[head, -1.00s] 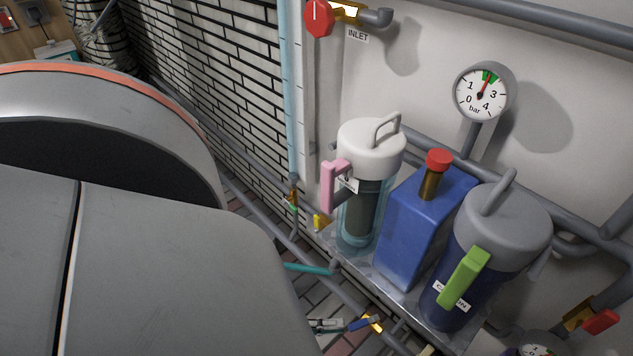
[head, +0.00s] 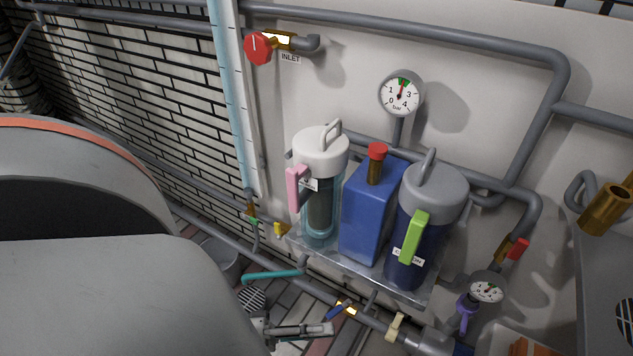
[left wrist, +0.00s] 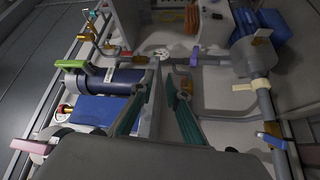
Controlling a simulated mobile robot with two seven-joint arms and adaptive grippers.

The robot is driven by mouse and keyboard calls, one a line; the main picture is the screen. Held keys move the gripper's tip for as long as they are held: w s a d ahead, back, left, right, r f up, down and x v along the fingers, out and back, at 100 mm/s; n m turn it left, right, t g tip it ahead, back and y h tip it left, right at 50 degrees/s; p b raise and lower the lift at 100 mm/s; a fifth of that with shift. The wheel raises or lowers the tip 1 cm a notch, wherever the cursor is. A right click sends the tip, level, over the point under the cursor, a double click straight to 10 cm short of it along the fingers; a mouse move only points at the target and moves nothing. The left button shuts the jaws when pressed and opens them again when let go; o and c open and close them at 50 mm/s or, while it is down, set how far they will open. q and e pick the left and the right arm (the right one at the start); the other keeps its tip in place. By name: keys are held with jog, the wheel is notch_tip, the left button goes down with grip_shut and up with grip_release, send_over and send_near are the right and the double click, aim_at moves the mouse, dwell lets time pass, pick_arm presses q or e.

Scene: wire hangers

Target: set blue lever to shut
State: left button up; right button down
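The blue lever (head: 335,312) sits on a yellow valve body (head: 346,308) on the low grey pipe in the head view. It points down and left, across the line of the pipe. The blue lever (left wrist: 272,138) also shows at the lower right of the left wrist view, on an orange fitting. My left gripper (head: 331,328) is just below the lever in the head view, with its fingers pointing right; I cannot tell whether it touches. In the left wrist view my left gripper (left wrist: 163,72) has its two fingers apart with nothing between them. My right gripper is out of view.
A shelf (head: 365,272) above the pipe holds a clear filter with a pink handle (head: 297,187), a blue block (head: 368,215) and a dark canister with a green handle (head: 413,237). A teal lever (head: 272,274) lies left. A purple lever (head: 466,312) hangs right.

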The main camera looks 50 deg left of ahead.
pick_arm(q)
jog(key=r, duration=0.1)
jog(key=s+d+r+m+h, duration=0.1)
jog(key=shift+d+r, duration=0.2)
jog(key=shift+r, duration=0.1)
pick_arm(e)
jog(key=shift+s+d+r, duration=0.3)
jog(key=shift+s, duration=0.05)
